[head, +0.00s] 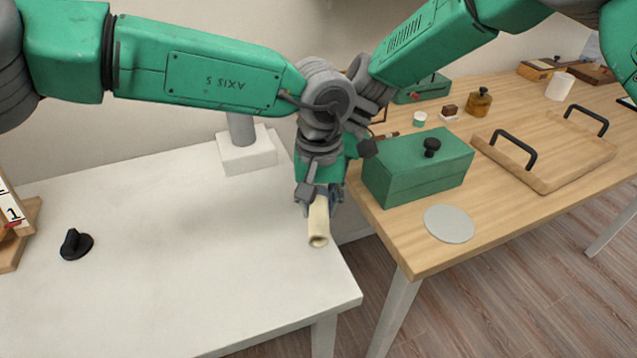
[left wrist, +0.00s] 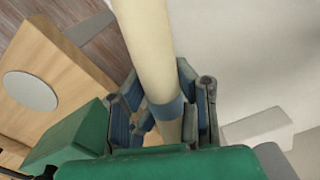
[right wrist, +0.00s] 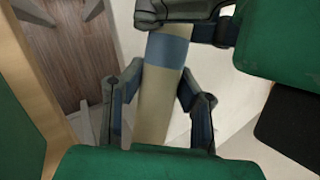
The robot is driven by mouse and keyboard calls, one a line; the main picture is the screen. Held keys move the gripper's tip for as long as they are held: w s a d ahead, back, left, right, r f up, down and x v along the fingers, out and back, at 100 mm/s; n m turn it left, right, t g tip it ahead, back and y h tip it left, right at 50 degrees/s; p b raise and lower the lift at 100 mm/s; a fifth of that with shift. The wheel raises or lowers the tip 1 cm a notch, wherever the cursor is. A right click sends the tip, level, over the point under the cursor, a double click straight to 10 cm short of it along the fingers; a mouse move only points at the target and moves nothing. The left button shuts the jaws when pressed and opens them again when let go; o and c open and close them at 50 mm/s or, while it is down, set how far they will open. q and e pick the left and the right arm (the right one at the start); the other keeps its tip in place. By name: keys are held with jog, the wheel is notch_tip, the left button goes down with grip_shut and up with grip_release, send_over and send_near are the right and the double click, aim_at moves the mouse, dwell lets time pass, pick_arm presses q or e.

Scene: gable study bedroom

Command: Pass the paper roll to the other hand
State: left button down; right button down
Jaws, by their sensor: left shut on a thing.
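The paper roll (head: 318,224) is a cream tube held over the right part of the white table, its open end toward me. My left gripper (head: 319,200) is shut on it. In the left wrist view the roll (left wrist: 145,45) runs between the left fingers (left wrist: 160,78), and a blue band circles it there. In the right wrist view the roll (right wrist: 153,110) lies between my right gripper's fingers (right wrist: 162,82), with the left fingers near the band above. Whether the right fingers press on it is unclear. The right gripper is mostly hidden in the head view.
The white table (head: 170,270) is mostly clear, with a black knob-like piece (head: 75,245) at left and a white block (head: 246,152) behind. On the wooden desk, a green box (head: 415,172), a grey disc (head: 449,224) and a handled tray (head: 545,160) stand right of the grippers.

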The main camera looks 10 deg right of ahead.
pick_arm(q)
jog(key=c, duration=1.2)
grip_release()
jog(key=shift+d, duration=0.1)
